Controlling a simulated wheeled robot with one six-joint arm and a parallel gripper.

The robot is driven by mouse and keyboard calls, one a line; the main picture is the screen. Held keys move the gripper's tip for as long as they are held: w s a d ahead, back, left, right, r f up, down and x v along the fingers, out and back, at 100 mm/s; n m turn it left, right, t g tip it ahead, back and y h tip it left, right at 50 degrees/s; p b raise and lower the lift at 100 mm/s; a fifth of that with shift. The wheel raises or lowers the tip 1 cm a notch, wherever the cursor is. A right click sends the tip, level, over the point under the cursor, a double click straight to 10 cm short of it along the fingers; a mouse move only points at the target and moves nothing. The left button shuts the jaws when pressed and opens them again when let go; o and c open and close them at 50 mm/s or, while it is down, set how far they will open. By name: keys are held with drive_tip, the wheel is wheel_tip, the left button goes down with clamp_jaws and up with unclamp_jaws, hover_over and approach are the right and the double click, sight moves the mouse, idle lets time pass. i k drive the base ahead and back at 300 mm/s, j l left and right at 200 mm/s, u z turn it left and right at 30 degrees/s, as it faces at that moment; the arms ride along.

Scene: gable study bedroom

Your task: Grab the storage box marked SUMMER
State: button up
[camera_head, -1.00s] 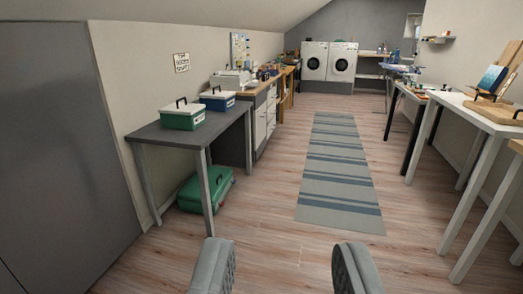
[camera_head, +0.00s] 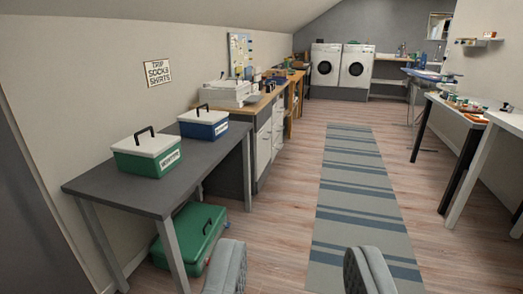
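Two storage boxes with white lids and black handles stand on the dark grey table (camera_head: 95,184) at the left. The nearer one is a green box (camera_head: 140,164), and the one behind it is a blue box (camera_head: 196,130). Each has a white label on its front, but the lettering is too small and slanted for me to read surely, so I cannot tell which is marked SUMMER. My gripper (camera_head: 298,258) is open and empty at the bottom of the view, its two grey fingers well apart. It is to the right of the table, away from both boxes.
A green suitcase (camera_head: 190,237) lies on the floor under the table. A printer (camera_head: 228,94) stands on the counter beyond. The striped rug (camera_head: 355,205) and floor ahead are clear; white tables stand at the right.

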sight(207, 125)
drive_tip(key=i, duration=1.7)
drive_tip(key=i+u, duration=0.1)
drive_tip(key=i, duration=0.7)
drive_tip(key=i+l+u, duration=0.1)
drive_tip(key=i, duration=0.7)
drive_tip(key=i+l+u, duration=0.15)
